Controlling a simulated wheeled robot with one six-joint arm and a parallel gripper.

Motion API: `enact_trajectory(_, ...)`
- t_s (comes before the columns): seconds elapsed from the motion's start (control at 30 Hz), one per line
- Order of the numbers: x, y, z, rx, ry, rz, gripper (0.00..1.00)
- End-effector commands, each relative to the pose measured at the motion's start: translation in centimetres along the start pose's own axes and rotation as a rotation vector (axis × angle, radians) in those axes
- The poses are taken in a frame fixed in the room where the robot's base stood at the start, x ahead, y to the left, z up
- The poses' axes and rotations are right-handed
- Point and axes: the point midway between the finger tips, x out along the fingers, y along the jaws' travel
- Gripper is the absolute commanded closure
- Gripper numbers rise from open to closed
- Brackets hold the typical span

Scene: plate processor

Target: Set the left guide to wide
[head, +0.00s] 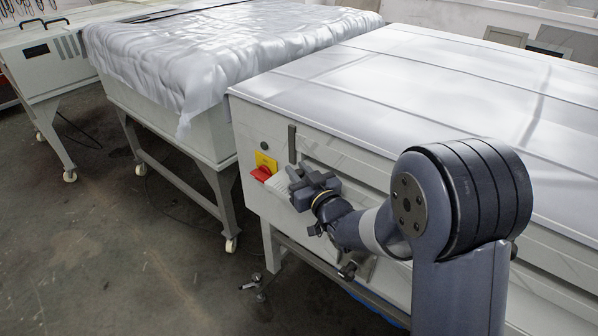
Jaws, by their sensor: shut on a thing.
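The left guide (292,143) looks like a narrow upright grey bar on the front of the plate processor (420,90), near its left corner. My gripper (304,174) is at the lower end of this bar and is shut on it. The fingers and the gripper body hide the bar's lower part and the grip itself. The wide or narrow setting cannot be read from this view.
A red switch on a yellow plate (265,163) sits just left of my gripper. A second machine under a plastic sheet (220,45) stands to the left, with a gap between. The floor (120,250) at front left is mostly clear.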

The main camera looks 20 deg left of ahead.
Motion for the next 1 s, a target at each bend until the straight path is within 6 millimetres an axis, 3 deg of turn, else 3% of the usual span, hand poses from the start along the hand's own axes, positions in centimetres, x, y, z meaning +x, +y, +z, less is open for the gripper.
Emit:
enact_trajectory(0.27, 0.3, -0.1, 0.1, -0.001, 0.001, -0.001, 1.00)
enact_trajectory(0.6, 4.3, -1.8, 0.1, -0.001, 0.003, -0.001, 1.00)
enact_trajectory(0.9, 4.6, -1.9, -0.1, -0.001, 0.003, -0.001, 1.00)
enact_trajectory(0.93, 4.6, -1.9, -0.2, -0.001, 0.003, -0.002, 0.77)
enact_trajectory(1.0, 4.6, -1.9, -0.2, -0.001, 0.003, -0.002, 0.71)
